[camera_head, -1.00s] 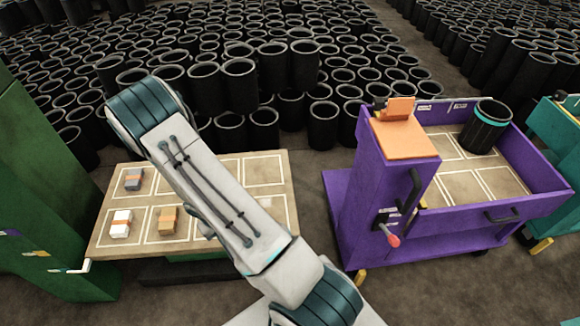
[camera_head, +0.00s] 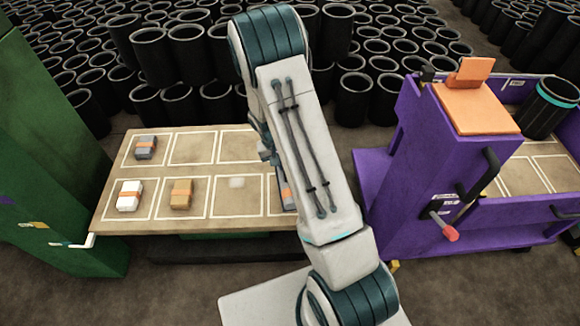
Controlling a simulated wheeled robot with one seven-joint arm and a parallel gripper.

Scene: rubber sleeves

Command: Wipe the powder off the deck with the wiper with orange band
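The deck (camera_head: 190,224) is a tan board with white-outlined cells. A pale powder patch (camera_head: 237,182) lies in a front-row cell. Several small blocks with orange bands are on the deck: a grey one (camera_head: 146,147) at back left, a white one (camera_head: 130,196) at front left, and a tan one (camera_head: 181,192) beside it. A grey-blue block (camera_head: 287,199) with an orange patch shows partly at my arm's left edge. Which one is the wiper is not clear. My gripper (camera_head: 265,150) is mostly hidden behind my arm, over the deck's right part; its fingers cannot be made out.
A purple cart (camera_head: 425,165) with an orange top and a red-tipped handle stands to the right. It holds a black sleeve (camera_head: 548,108) with a teal band. A green cabinet (camera_head: 50,150) stands at the left. Many black sleeves crowd the floor behind.

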